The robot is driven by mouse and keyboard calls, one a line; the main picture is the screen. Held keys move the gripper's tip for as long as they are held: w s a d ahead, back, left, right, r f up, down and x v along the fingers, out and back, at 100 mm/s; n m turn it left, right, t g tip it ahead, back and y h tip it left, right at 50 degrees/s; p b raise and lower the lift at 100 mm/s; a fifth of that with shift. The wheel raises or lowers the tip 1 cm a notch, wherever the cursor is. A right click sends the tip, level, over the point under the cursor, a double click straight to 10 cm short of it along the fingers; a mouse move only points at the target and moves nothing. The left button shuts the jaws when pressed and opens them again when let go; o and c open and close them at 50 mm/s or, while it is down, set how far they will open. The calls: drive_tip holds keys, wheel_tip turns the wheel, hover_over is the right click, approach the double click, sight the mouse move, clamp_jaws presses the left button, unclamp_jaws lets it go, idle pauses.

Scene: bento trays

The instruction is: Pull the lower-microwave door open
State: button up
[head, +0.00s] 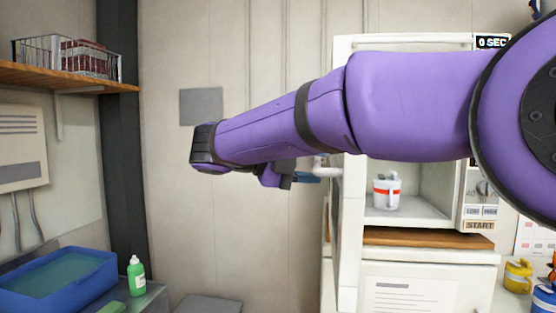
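The white microwave (415,211) stands at right with its cavity visible. Its door (349,235) is swung out toward me and shows nearly edge-on at the cavity's left side. A pale handle (327,172) sticks out to the left of the door. My gripper (299,178) is at the left of the handle, close to it or touching it. The fingers are small and partly hidden by my purple arm, so I cannot tell whether they are shut on the handle. My arm also covers the upper part of the microwave.
A white pot with a red band (386,192) stands inside the cavity. A brown board (425,238) lies below the microwave. At left are a blue basin (62,282), a green bottle (136,277) and a shelf (60,77) with a wire basket. The wall area left of the door is clear.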

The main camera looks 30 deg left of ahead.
drive_tip(key=v, duration=0.9)
drive_tip(key=shift+a, duration=0.2)
drive_tip(key=shift+s+r, duration=0.1)
